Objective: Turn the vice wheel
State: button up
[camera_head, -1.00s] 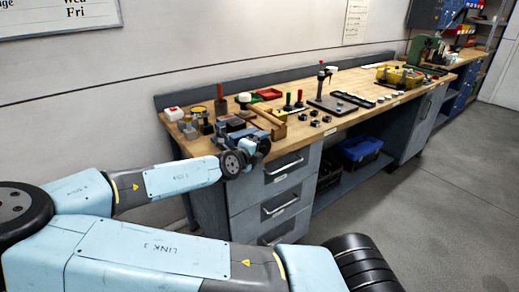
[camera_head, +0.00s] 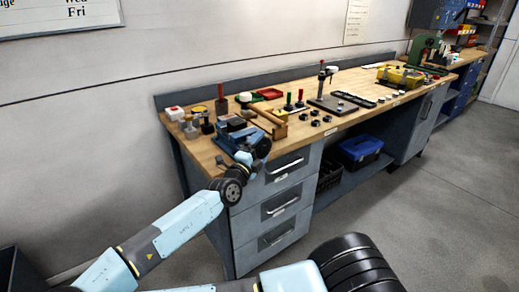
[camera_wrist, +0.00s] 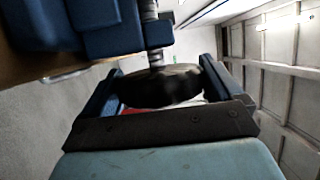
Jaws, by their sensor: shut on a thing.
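The blue vice (camera_head: 236,139) stands at the near front edge of the wooden bench. My gripper (camera_head: 250,158) is at the vice's front, with the arm reaching up to it from below left. In the wrist view, the blue vice body (camera_wrist: 112,28) fills the upper left and a threaded screw (camera_wrist: 154,35) runs down from it to the dark round vice wheel (camera_wrist: 160,88). The wheel sits between the two blue fingers of my gripper (camera_wrist: 158,84), which is shut on it.
Small blocks and knobs (camera_head: 190,125) lie behind and left of the vice. A drawer handle (camera_head: 283,166) sticks out just below right of the gripper. The floor (camera_head: 430,200) to the right is clear.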

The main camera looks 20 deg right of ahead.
jog(key=shift+s+d+f, duration=0.1)
jog(key=shift+d+f, duration=0.05)
jog(key=shift+f, duration=0.1)
dwell(0.5)
jog(key=o, duration=0.7)
jog(key=shift+r, duration=0.1)
jog(key=shift+s+a+t+h, duration=0.3)
jog(key=shift+s+a, duration=0.1)
jog(key=shift+a, duration=0.25)
jog(key=shift+v, duration=6.2)
